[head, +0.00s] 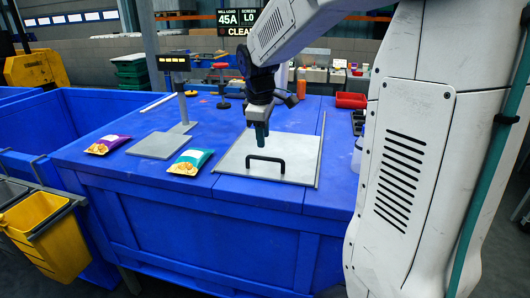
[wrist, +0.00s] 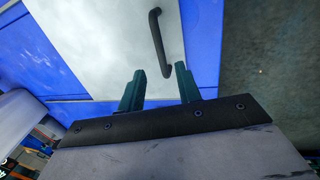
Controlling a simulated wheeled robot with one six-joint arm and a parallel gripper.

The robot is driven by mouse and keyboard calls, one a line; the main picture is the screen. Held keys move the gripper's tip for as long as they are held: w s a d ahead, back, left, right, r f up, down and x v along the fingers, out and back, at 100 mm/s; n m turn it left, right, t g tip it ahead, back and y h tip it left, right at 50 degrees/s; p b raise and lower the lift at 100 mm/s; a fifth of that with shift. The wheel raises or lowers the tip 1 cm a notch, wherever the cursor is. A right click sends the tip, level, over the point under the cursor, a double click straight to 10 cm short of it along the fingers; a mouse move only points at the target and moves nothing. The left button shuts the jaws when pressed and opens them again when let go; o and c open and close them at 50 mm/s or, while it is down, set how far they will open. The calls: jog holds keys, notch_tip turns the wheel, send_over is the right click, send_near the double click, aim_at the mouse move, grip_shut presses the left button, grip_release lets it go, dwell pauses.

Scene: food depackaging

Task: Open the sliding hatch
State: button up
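The sliding hatch (head: 292,152) is a flat light-grey panel set in the blue worktop, with a black bar handle (head: 267,160) near its front edge. In the wrist view the hatch (wrist: 115,35) fills the upper left, and the handle (wrist: 159,45) lies beyond my fingertips. My gripper (head: 262,138) hangs fingers down just above the hatch, behind the handle in the head view. In the wrist view its two green fingers (wrist: 160,76) stand apart with nothing between them. The handle is not between the fingers. The hatch lies flat, and no opening shows at its edges.
A purple packet (head: 108,144) and a green packet (head: 190,161) lie left of the hatch, beside a grey plate (head: 157,145). A scale display (head: 173,62) stands on a post behind. A yellow bin (head: 43,232) hangs at the left.

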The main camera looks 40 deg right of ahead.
aim_at(265, 158)
jog(key=f, duration=0.4)
jog(key=d+f, duration=0.1)
jog(key=f, duration=0.1)
jog(key=shift+w+f, duration=0.35)
jog(key=shift+d, duration=0.1)
grip_shut()
